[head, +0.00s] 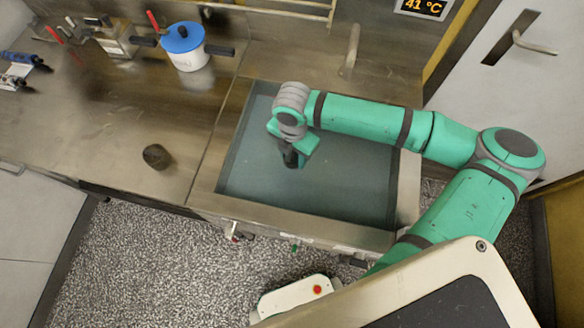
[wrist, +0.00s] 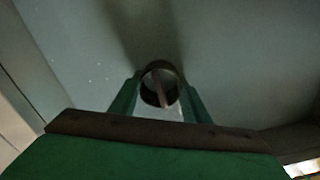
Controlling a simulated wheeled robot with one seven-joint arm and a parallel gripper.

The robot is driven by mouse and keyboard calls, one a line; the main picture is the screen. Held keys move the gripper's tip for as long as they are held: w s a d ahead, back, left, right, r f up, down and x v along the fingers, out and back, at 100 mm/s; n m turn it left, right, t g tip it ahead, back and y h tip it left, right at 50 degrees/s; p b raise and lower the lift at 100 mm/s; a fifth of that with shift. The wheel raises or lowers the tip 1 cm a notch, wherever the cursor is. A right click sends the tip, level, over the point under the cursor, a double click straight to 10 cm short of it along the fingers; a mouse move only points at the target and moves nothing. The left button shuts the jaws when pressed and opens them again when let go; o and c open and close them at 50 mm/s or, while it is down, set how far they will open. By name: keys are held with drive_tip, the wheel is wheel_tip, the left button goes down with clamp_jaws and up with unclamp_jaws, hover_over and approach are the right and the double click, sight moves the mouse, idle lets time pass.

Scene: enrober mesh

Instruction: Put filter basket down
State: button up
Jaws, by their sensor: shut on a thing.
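In the head view the filter basket (head: 292,161) shows only as a dark bit below the fingers. I cannot tell whether it touches the water.
A dark round object (head: 157,156) sits on the steel counter (head: 110,130) left of the basin. A white pot with a blue lid (head: 184,45) stands behind it. Tools with red handles lie at the far left. The counter around the dark object is clear.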

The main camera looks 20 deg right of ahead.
sight(293, 154)
drive_tip(key=shift+f, duration=3.35)
drive_tip(key=shift+f, duration=0.1)
drive_tip(key=o, duration=1)
drive_tip(key=shift+o, duration=0.2)
wheel_tip(293, 154, up, 12)
drive_tip(key=shift+r, duration=0.1)
